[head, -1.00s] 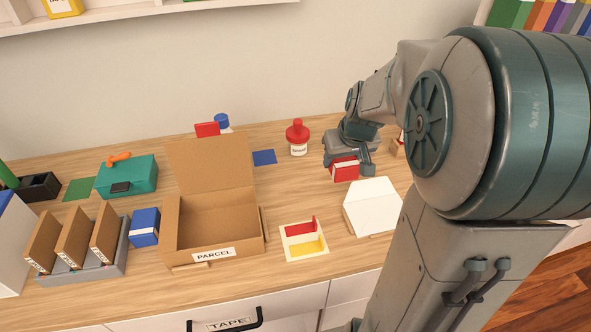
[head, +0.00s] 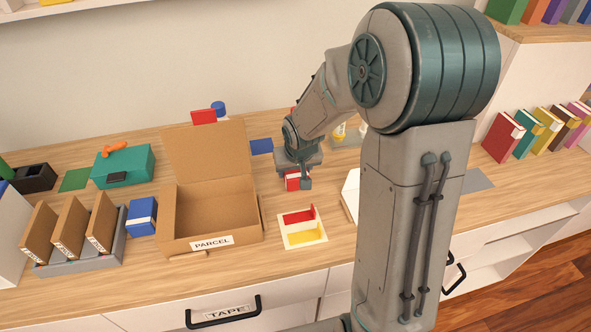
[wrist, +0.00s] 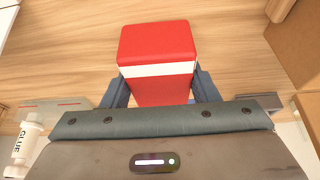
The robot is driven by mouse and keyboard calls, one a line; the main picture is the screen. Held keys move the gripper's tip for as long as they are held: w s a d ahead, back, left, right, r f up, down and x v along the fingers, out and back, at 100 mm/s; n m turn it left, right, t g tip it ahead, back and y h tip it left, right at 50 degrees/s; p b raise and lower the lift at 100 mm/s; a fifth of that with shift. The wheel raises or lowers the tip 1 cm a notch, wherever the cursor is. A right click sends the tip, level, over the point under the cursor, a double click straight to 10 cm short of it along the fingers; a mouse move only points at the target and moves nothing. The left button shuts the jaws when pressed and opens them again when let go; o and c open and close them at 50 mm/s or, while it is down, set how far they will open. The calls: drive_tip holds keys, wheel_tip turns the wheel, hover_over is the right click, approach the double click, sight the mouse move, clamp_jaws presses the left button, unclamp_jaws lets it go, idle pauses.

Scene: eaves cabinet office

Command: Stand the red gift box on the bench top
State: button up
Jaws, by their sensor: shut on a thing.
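The red gift box (head: 293,182) with a white band hangs in my gripper (head: 301,178) above or on the bench top (head: 258,283), between the parcel box and my arm. In the wrist view the box (wrist: 157,42) sits between the two dark fingers of my gripper (wrist: 160,88), which are shut on its sides. Whether its underside touches the wood cannot be told. My gripper hides part of the box in the head view.
An open cardboard parcel box (head: 211,243) stands to the left. A white tray with red and yellow parts (head: 302,239) lies in front. A blue square (head: 261,146) lies behind. A white glue bottle (wrist: 27,142) shows in the wrist view. Books (head: 503,137) stand at right.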

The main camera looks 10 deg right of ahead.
drive_tip(key=shift+f, duration=0.1)
drive_tip(key=shift+f, duration=0.1)
drive_tip(key=o, duration=1.1)
drive_tip(key=shift+c, duration=0.2)
drive_tip(key=shift+s+r, duration=0.1)
drive_tip(key=shift+r, duration=0.3)
drive_tip(key=p+v, duration=0.2)
drive_tip(key=v, duration=0.9)
drive_tip(key=s+r+g, duration=0.1)
drive_tip(key=s+r, duration=0.1)
drive_tip(key=s, duration=1.6)
drive_tip(key=shift+s+d+r+g, duration=0.2)
drive_tip(key=shift+d+r+g, duration=0.1)
drive_tip(key=shift+d+r, duration=0.1)
